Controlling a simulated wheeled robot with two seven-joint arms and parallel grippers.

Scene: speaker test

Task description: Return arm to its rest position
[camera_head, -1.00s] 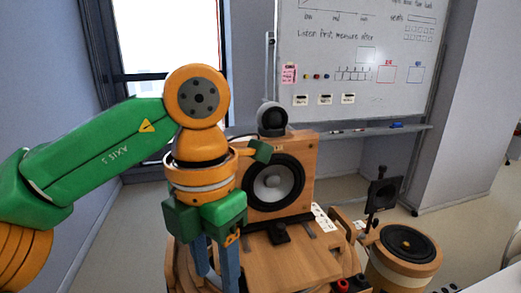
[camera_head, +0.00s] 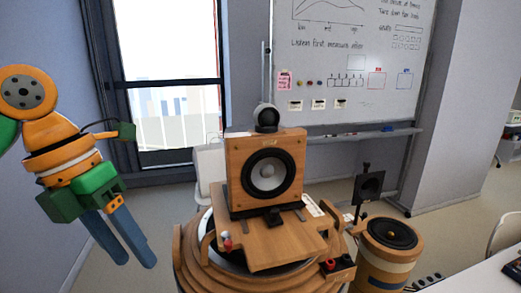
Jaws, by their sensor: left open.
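My left gripper (camera_head: 128,238) is at the left of the view, with two blue-grey fingers pointing down and to the right. The fingers are apart and nothing is between them. It hangs in the air, well to the left of the wooden speaker (camera_head: 266,171). The speaker is a box with a black and grey cone, upright on a wooden platform (camera_head: 268,248). My right gripper does not show.
A small round tweeter (camera_head: 266,116) sits on top of the speaker. A round wooden drum-like speaker (camera_head: 388,262) and a dark panel on a stand (camera_head: 368,188) are to the right. A whiteboard (camera_head: 357,60) stands behind. A white table corner (camera_head: 485,280) is at lower right.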

